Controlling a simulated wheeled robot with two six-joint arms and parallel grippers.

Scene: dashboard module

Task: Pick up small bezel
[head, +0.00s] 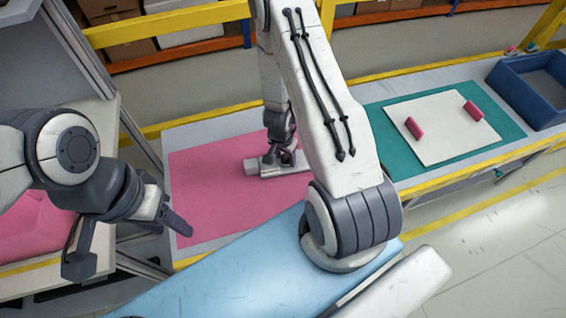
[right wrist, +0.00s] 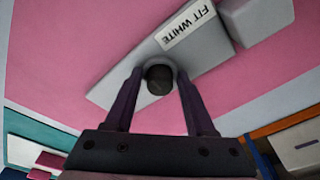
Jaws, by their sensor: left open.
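A long pale grey part (head: 297,165) with a block at one end lies on a pink mat (head: 215,190). In the right wrist view the part (right wrist: 115,92) carries a "FIT WHITE" label and a dark round piece (right wrist: 159,80) with a pale rim. I cannot tell which piece is the small bezel. My right gripper (head: 284,157) points down over the part. In the right wrist view its fingers (right wrist: 160,72) stand apart on either side of the round piece, with no clear contact. My left gripper (head: 128,240) is open and empty at the left, off the mat.
A white panel (head: 440,135) with two pink blocks (head: 414,128) (head: 473,110) lies on a green mat (head: 380,117) to the right. A blue bin (head: 520,95) stands at far right. A yellow rail edges the bench. My right arm hides the middle of it.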

